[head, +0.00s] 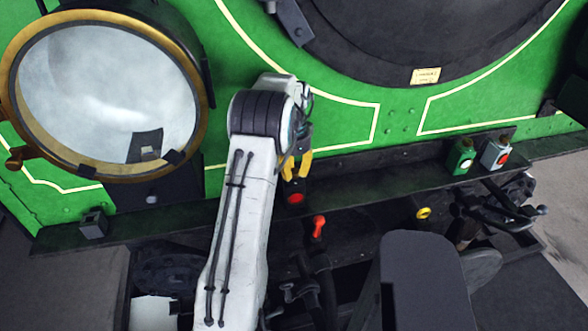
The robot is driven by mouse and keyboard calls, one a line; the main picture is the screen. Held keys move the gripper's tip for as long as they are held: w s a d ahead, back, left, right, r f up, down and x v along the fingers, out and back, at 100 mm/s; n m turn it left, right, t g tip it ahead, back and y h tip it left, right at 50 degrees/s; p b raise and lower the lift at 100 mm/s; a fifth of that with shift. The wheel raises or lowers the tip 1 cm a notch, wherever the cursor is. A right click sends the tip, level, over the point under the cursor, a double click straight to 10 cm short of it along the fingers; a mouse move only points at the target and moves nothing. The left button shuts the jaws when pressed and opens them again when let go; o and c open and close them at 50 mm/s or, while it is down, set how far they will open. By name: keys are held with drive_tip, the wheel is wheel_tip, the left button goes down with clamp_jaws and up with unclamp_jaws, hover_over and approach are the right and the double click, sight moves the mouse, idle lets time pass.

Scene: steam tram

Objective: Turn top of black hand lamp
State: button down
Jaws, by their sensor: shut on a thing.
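The black hand lamp (296,197) stands on the dark ledge just below my gripper, and its red lens faces the camera. The rest of its dark body is hard to make out against the ledge. My gripper (297,168) points down with its yellow fingers around the top of the lamp. The fingers are shut on that top, which they and my arm mostly hide.
A green hand lamp (461,157) and a grey hand lamp with a red lens (497,153) stand farther right on the dark ledge (380,170). A big brass-rimmed headlamp (105,95) is at left. A red-topped coupling handle (319,226) sticks up below the ledge.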

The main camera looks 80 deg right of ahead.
sight(294, 171)
drive_tip(key=shift+a+f, duration=0.1)
drive_tip(key=shift+f, duration=0.05)
drive_tip(key=c, duration=0.9)
unclamp_jaws()
drive_tip(key=shift+r, duration=0.2)
drive_tip(key=shift+r, duration=3.75)
